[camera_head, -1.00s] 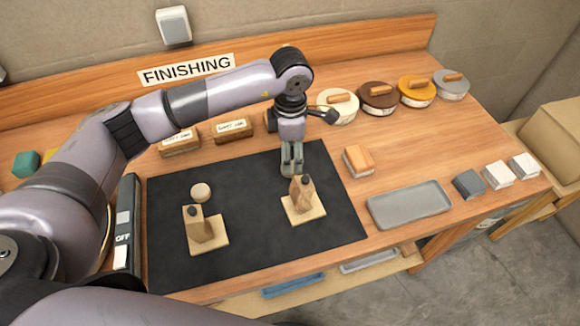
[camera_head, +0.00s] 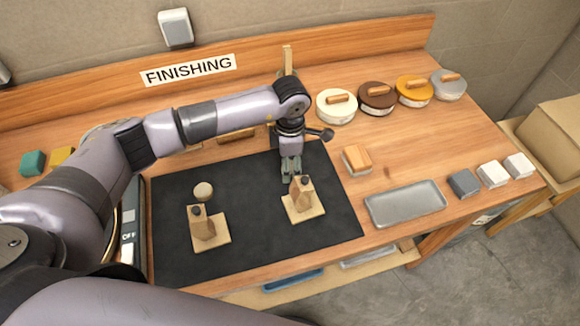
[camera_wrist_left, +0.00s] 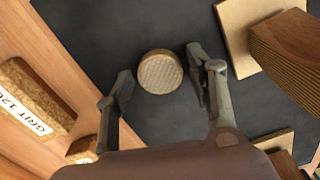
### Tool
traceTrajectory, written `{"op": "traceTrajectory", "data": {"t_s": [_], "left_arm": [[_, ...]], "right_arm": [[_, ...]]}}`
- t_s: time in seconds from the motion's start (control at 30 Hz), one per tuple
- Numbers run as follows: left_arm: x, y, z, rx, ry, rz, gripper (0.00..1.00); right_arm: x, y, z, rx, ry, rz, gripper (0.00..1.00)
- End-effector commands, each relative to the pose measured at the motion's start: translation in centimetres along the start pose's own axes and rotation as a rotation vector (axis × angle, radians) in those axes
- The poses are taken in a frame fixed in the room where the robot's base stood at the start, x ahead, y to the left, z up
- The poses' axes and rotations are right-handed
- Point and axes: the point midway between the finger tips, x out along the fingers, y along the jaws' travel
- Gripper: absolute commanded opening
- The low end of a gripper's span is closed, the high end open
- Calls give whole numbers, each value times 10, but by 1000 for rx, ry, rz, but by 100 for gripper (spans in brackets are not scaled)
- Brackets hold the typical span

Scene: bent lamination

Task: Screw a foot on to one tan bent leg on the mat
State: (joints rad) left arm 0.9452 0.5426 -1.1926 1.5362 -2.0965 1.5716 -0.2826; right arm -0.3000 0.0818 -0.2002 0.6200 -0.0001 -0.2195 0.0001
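A round tan foot (camera_head: 203,190) lies behind the left leg. My left gripper (camera_head: 291,170) points down just behind the right leg. In the left wrist view the left gripper (camera_wrist_left: 160,85) is open, with a round foot (camera_wrist_left: 160,72) between its fingers and gaps on both sides. In the head view the gripper hides that foot. My right gripper is not in view.
A grey tray (camera_head: 405,204) and an orange-topped block (camera_head: 357,160) sit right of the mat. Several round lidded tins (camera_head: 377,97) stand at the back. A GRIT block (camera_wrist_left: 35,105) lies beyond the mat's back edge. The mat's front is clear.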

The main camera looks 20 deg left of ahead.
Motion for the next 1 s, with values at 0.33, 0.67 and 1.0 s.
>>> {"op": "traceTrajectory", "data": {"t_s": [0.33, 0.67, 1.0], "left_arm": [[0, 0, 0, 0, 0, 0, 25], [-2, 0, 0, -1, 0, 1, 22], [-45, 2, 1, -1, -4, 5, 22]], "right_arm": [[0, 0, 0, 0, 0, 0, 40], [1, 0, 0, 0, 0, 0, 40], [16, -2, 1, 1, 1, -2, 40]]}}
